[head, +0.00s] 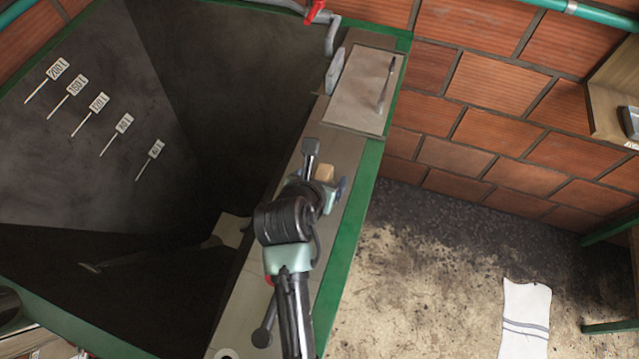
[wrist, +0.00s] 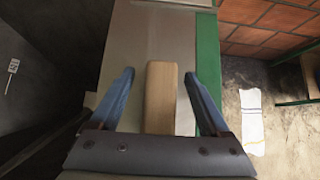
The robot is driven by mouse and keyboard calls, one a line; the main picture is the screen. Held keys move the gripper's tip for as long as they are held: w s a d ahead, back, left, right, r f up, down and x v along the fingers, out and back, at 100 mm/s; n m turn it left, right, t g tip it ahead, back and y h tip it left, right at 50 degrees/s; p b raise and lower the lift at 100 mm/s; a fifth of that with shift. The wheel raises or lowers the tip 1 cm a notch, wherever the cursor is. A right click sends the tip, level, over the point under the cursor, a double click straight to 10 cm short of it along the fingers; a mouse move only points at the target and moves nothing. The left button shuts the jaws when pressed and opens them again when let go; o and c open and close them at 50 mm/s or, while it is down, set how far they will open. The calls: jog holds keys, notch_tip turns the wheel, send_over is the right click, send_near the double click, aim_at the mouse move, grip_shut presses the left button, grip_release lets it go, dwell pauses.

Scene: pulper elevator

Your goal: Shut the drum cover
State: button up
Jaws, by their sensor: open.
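My gripper (head: 326,180) is over the grey metal strip (head: 345,149) along the green-edged hopper. In the wrist view its two blue fingers (wrist: 159,74) are open, one on each side of a tan wooden block (wrist: 160,98). Gaps show between the block and both fingers. The block (head: 325,172) is partly hidden by my wrist in the head view. It lies over the metal surface (wrist: 170,30), and I cannot tell whether it is a handle. I cannot make out for certain which part is the drum cover.
The deep dark hopper (head: 250,80) with volume labels opens on the left. A metal plate (head: 350,110) with a thin rod and a red-handled valve (head: 316,10) are at the far end. A white towel (head: 525,315) lies on the floor at right, near a brick wall (head: 500,130).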

grip_shut()
dwell(0.4)
